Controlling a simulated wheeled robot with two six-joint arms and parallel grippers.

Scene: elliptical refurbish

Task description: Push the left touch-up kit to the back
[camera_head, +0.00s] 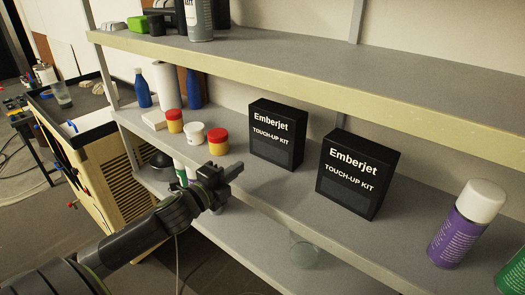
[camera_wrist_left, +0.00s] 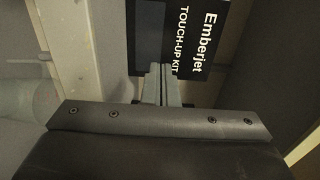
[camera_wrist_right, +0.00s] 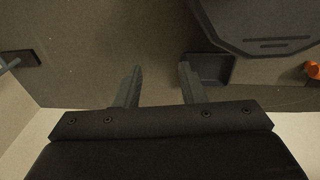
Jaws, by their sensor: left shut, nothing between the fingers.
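Two black Emberjet touch-up kit boxes stand upright on the middle shelf in the head view. The left touch-up kit (camera_head: 277,136) stands a little farther left and back than the right touch-up kit (camera_head: 356,174). My left gripper (camera_head: 233,170) is shut and empty, in front of the left kit near the shelf's front edge. In the left wrist view its closed fingers (camera_wrist_left: 160,84) point at a kit's labelled front (camera_wrist_left: 205,40); whether they touch it I cannot tell. My right gripper (camera_wrist_right: 156,84) shows only in the right wrist view, with its fingers apart and nothing between them.
Red-and-yellow jars (camera_head: 218,142) and a white jar (camera_head: 192,134) stand left of the left kit. Blue bottles (camera_head: 142,89) stand farther left. A purple spray can (camera_head: 466,223) is at the right. The upper shelf (camera_head: 330,62) overhangs the kits. Bare shelf lies between the kits.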

